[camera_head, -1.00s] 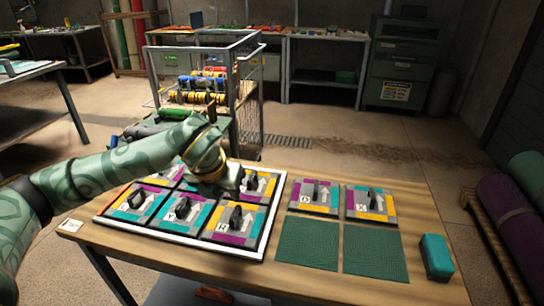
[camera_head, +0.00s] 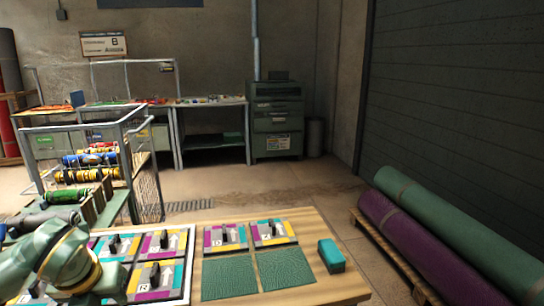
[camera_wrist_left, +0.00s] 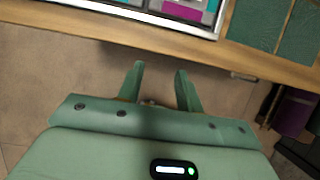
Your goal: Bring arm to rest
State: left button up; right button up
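My left arm enters at the lower left of the head view, beside and over the near left part of the white-rimmed tray (camera_head: 191,262); its fingers cannot be made out there. In the left wrist view my left gripper (camera_wrist_left: 159,68) has two green fingers standing apart with nothing between them. The fingers are over the floor, just off the wooden table's edge (camera_wrist_left: 270,68). The tray holds patterned tiles with dark handles, partly hidden by my arm. My right gripper is in neither view.
On the wooden table (camera_head: 330,289), two tiles (camera_head: 225,237) lie behind two green textured pads (camera_head: 229,278), with a teal block (camera_head: 331,256) to the right. A wire cart (camera_head: 122,165) stands behind left. Rolled rugs (camera_head: 455,235) lie on a pallet at right.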

pick_arm(q)
jog(key=d+f+n+g+h+p, duration=0.2)
jog(key=d+f+h, duration=1.05)
jog(key=d, duration=0.25)
notch_tip(320, 180, down, 14)
jog(key=s+a+n+t+y+p, duration=0.25)
jog(key=n+t, duration=0.55)
jog(key=n, duration=0.5)
jog(key=s+a+f+n+g+y, duration=0.1)
jog(key=s+a+f+n+y, duration=0.15)
jog(key=s+f, duration=0.4)
jog(key=s+a+f+n+g+y, duration=0.1)
jog(key=s+a+f+n+y, duration=0.2)
jog(key=s+f, duration=0.4)
jog(key=s+a+f+n+g+y, duration=0.1)
jog(key=s+a+f+n+y, duration=0.1)
jog(key=s+f+n, duration=0.55)
jog(key=s+d+f+n+g+y, duration=0.1)
jog(key=s+g, duration=0.6)
jog(key=s, duration=1.9)
notch_tip(320, 180, down, 2)
jog(key=shift+s+d+f+p, duration=0.1)
jog(key=shift+s+d+p, duration=0.2)
jog(key=shift+d+p, duration=0.15)
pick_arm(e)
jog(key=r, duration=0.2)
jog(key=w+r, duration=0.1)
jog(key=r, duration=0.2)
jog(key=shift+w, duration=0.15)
